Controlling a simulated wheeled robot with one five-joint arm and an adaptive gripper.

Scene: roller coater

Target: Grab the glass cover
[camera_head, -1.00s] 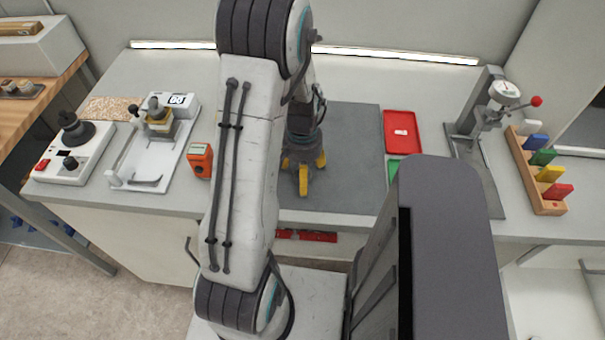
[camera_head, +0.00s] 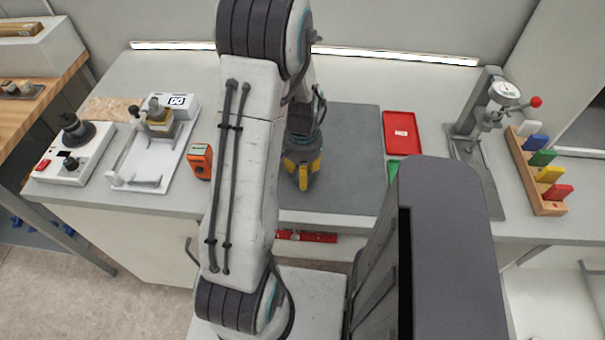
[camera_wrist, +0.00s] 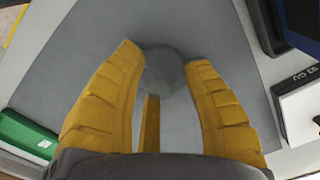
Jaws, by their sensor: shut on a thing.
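The glass cover (camera_wrist: 163,74) shows in the wrist view as a round, greyish see-through disc over the grey mat (camera_wrist: 110,30). My gripper (camera_wrist: 168,66) has its yellow fingers closed against the disc's sides, with a third finger below it in the picture. In the head view my gripper (camera_head: 303,176) points down over the grey mat (camera_head: 350,150), near its left part. There the cover is hidden by my fingers and arm. I cannot tell whether the cover touches the mat.
Left of my arm stand an orange meter (camera_head: 200,161), a white coater device (camera_head: 150,155) and a hotplate-like unit (camera_head: 72,150). To the right are a red tray (camera_head: 402,135), a press stand (camera_head: 480,125) and a wooden rack (camera_head: 540,185) of coloured pieces. The mat's right side is clear.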

